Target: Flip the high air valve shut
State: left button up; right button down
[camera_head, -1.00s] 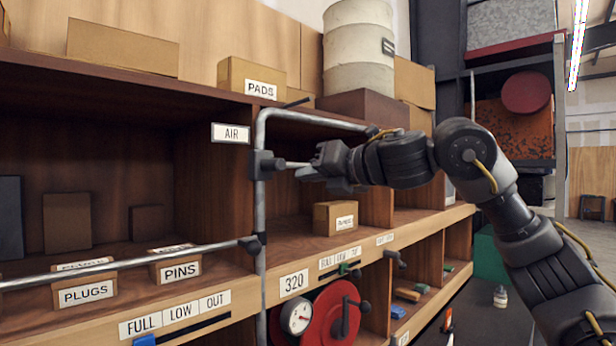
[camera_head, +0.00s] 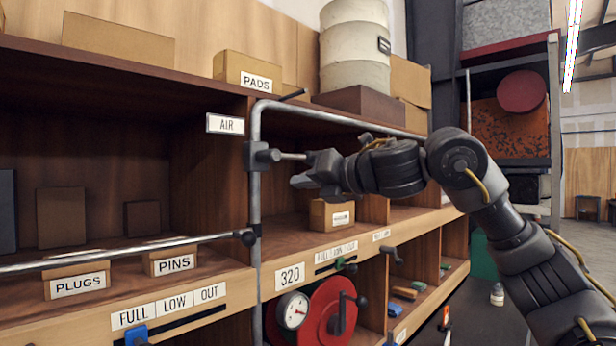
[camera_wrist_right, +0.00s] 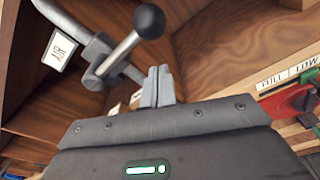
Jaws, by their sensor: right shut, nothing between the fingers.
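The high air valve (camera_head: 262,156) is a dark body on the upright grey pipe, beside the AIR label (camera_head: 225,124). Its bare metal lever (camera_head: 291,156) sticks out to the right, across the pipe. In the right wrist view the lever (camera_wrist_right: 118,54) ends in a black ball knob (camera_wrist_right: 149,20). My right gripper (camera_head: 297,181) is just below and right of the lever's end in the head view. In the wrist view its fingertips (camera_wrist_right: 158,72) are together, empty, close to the lever; contact cannot be told. My left gripper is not in view.
The grey pipe (camera_head: 255,200) bends right along the shelf top. A horizontal rail (camera_head: 120,256) runs left below the valve. A small box (camera_head: 331,214) sits on the shelf behind my gripper. A gauge (camera_head: 292,310) and red disc (camera_head: 330,310) are lower down.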

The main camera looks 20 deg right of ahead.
jog(key=f+b+v, duration=0.1)
jog(key=b+v, duration=0.3)
jog(key=v, duration=0.5)
jog(key=shift+s+a+r, duration=0.15)
jog(key=shift+s+r, duration=0.05)
jog(key=shift+s, duration=0.15)
jog(key=shift+s, duration=0.1)
